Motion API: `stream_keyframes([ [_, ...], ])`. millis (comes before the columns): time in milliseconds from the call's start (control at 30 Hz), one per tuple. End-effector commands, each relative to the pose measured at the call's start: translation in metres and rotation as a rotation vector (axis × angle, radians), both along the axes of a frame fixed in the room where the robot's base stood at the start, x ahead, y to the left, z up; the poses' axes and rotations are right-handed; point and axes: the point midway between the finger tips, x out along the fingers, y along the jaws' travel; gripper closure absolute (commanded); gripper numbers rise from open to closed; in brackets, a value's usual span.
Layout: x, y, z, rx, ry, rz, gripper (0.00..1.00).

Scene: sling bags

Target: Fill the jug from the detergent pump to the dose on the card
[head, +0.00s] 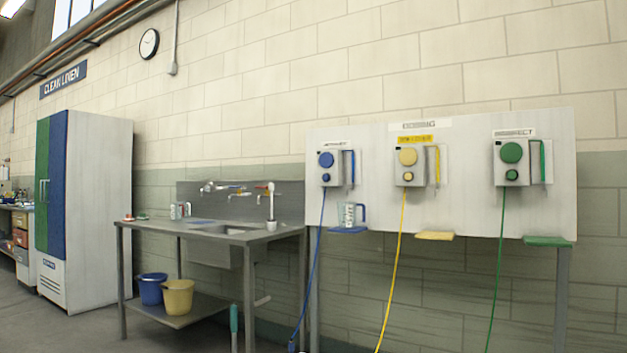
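Three pumps hang on a pale wall board (455,128): a blue pump (327,167), a yellow pump (409,165) and a green pump (511,161). Their labels are too small to read surely, so I cannot tell which is the detergent pump. A clear jug (348,214) with a blue handle stands upright on the small blue shelf (347,230) below the blue pump. Its fill level cannot be made out. No dose card can be made out for certain. My gripper is not in view.
A steel sink table (160,225) stands left of the board, with a blue bucket (150,288) and a yellow bucket (178,296) on its lower shelf. Coloured hoses hang from the pumps to the floor. A tall cabinet (98,205) stands further left.

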Motion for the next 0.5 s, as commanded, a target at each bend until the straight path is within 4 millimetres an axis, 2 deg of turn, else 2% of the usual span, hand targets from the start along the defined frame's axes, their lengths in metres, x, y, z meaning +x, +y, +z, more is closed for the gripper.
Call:
stream_keyframes([
  [200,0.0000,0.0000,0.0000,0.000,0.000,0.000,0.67],
  [500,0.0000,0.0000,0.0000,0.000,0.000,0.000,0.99],
])
